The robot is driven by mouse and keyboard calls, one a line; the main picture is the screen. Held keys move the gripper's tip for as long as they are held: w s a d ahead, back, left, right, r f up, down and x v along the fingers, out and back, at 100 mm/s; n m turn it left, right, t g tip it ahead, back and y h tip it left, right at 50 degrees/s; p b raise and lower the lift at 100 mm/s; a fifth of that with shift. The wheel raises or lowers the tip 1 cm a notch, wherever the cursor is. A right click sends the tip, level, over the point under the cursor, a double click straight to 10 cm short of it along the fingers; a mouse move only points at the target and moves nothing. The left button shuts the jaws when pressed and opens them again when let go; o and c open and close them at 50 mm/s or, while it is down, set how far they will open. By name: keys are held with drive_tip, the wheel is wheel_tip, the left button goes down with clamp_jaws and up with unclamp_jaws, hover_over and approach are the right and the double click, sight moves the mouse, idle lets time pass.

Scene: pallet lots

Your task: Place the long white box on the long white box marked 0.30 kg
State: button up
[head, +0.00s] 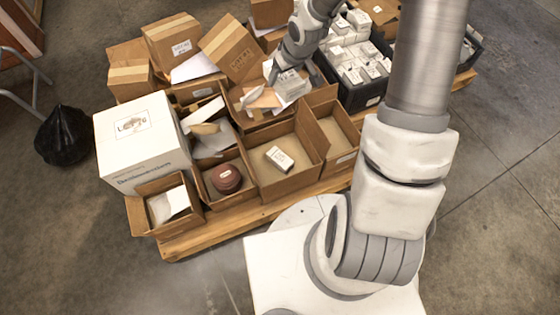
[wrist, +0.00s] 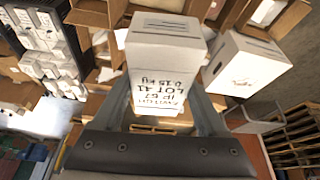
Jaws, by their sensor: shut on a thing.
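My gripper (head: 287,68) is shut on a long white box (head: 291,85) and holds it above the cardboard boxes at the back of the pallet. In the wrist view my gripper (wrist: 165,65) has a finger on each side of the white box (wrist: 160,60), whose upside-down print reads 0.15 kg, LOT 41 and IP 67. Another small white box (head: 279,159) with dark print lies alone in an open cardboard compartment in the head view. Its print is too small to read, so I cannot tell whether it is the one marked 0.30 kg.
A dark crate (head: 362,101) of several white boxes stands at the back right. A large white carton (head: 140,145) stands at the left. A dark red round thing (head: 226,178) lies in a cardboard compartment. A black bag (head: 62,134) is on the floor at far left.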

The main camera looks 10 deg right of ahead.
drive_tip(key=w+f+n+y+b, duration=0.15)
drive_tip(key=f+b, duration=0.25)
drive_tip(key=f, duration=0.7)
drive_tip(key=w+f+n+b, duration=0.3)
drive_tip(key=f+b, duration=0.2)
drive_tip(key=f, duration=0.7)
drive_tip(key=n+g+b, duration=0.2)
drive_tip(key=n+b, duration=0.1)
drive_tip(key=b, duration=0.4)
hover_over(276, 156)
drive_tip(key=s+d, duration=0.1)
drive_tip(key=d, duration=0.1)
wheel_tip(276, 156, down, 18)
drive_tip(key=shift+y, duration=0.35)
drive_tip(key=f+b, duration=0.2)
drive_tip(key=f, duration=0.3)
drive_tip(key=f+b, duration=0.2)
drive_tip(key=f, duration=0.3)
drive_tip(key=shift+a+f, duration=0.2)
drive_tip(key=shift+f, duration=0.2)
drive_tip(key=shift+f, duration=0.2)
drive_tip(key=o, duration=1.6)
drive_tip(key=shift+r, duration=0.1)
